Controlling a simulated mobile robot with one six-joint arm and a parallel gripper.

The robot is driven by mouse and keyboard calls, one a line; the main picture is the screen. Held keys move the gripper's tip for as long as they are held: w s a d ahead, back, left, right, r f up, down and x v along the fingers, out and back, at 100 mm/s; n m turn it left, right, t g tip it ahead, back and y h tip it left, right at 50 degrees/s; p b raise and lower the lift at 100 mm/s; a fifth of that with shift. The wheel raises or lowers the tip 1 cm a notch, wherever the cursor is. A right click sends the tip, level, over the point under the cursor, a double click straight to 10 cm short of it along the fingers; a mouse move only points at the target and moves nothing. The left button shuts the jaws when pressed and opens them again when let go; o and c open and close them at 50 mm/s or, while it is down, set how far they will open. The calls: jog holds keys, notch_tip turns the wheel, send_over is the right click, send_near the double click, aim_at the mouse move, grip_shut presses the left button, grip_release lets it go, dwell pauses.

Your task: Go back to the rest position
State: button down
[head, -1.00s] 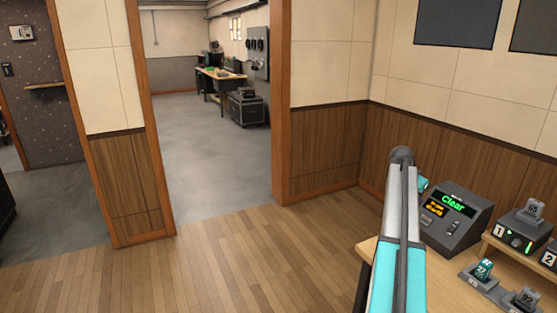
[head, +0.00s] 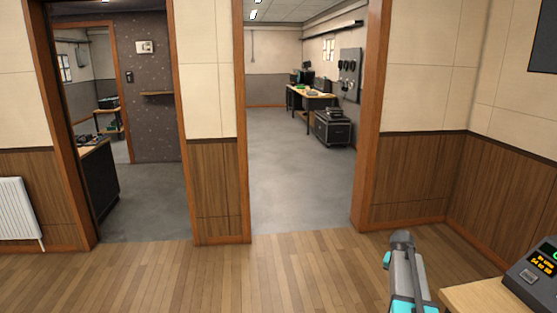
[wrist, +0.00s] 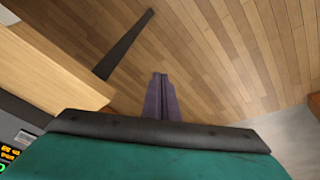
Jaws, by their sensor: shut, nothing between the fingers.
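My gripper (wrist: 160,80) shows in the wrist view with its two dark fingers together and nothing between them. It is above the wooden floor (wrist: 215,60), beside the light wood table (wrist: 45,65), and touches neither as far as I can see. In the head view my arm, grey and teal, rises from the bottom edge right of centre; the fingers cannot be made out there.
The table (head: 480,296) is at the lower right, with a dark console (head: 530,275) cut off by the edge. A dark table leg (wrist: 125,45) shows in the wrist view. Wooden floor (head: 200,280) lies clear before two doorways; a radiator (head: 17,210) is at left.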

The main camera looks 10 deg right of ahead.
jog(key=s+a+f+n+y, duration=0.1)
jog(key=s+a+f+n, duration=0.3)
jog(key=a, duration=0.9)
jog(key=s+a+f+n+g+y, duration=0.1)
jog(key=s+a+f+n+y, duration=0.3)
jog(key=a, duration=0.9)
jog(key=s+a+f+n+h, duration=0.15)
jog(key=s+a+f, duration=0.5)
jog(key=a, duration=0.65)
jog(key=s+f+g, duration=0.3)
jog(key=s+f, duration=0.6)
jog(key=s, duration=0.3)
jog(key=s+f+g, duration=0.3)
jog(key=s+f, duration=0.7)
jog(key=s, duration=0.2)
jog(key=shift+d, duration=0.2)
jog(key=shift+f+n, duration=0.1)
jog(key=shift+n, duration=0.15)
